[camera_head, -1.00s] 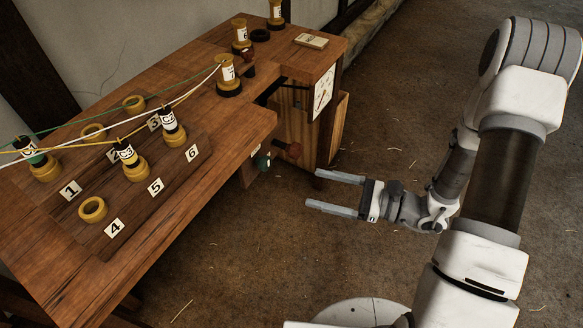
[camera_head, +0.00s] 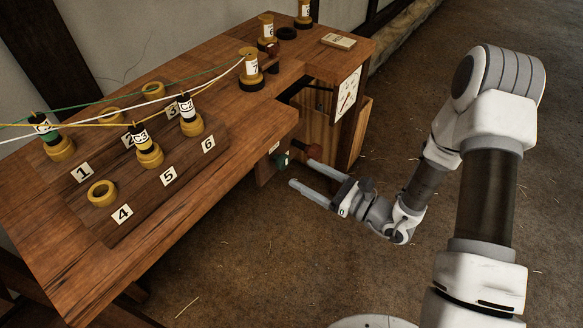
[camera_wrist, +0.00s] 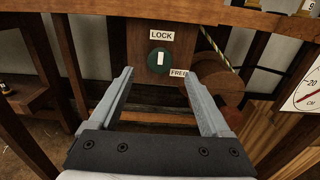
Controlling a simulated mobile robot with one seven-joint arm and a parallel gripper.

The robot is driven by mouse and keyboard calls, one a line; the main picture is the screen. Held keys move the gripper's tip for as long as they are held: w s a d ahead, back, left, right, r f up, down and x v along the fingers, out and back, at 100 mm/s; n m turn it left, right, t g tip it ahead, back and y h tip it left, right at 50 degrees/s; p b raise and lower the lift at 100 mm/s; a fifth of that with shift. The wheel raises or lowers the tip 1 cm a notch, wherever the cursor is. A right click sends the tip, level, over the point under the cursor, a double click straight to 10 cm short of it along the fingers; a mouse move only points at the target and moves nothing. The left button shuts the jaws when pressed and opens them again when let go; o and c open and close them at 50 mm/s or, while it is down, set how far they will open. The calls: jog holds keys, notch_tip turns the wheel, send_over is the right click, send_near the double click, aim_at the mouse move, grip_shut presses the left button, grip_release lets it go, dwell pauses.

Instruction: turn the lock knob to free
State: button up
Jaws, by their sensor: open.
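The lock knob (camera_wrist: 159,61) is a round dark green knob with a white bar on it. In the wrist view the bar stands upright, toward the LOCK label (camera_wrist: 160,35); the FREE label (camera_wrist: 180,73) is at its lower right. In the head view the knob (camera_head: 283,160) shows small under the table edge. My gripper (camera_wrist: 164,84) is open and empty, its two fingers either side of the knob in the picture, apart from it and short of it. In the head view my gripper (camera_head: 300,172) points at the knob from the right.
A brown wooden roller (camera_wrist: 218,78) with a rope above it is right of the knob. A white dial (camera_head: 347,92) is on the table's end. The wooden table (camera_head: 150,215) carries several numbered spots and bobbins with strands.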

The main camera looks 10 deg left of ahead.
aim_at(286, 164)
jog(key=shift+b+x, duration=0.3)
jog(key=shift+x, duration=2.35)
grip_shut()
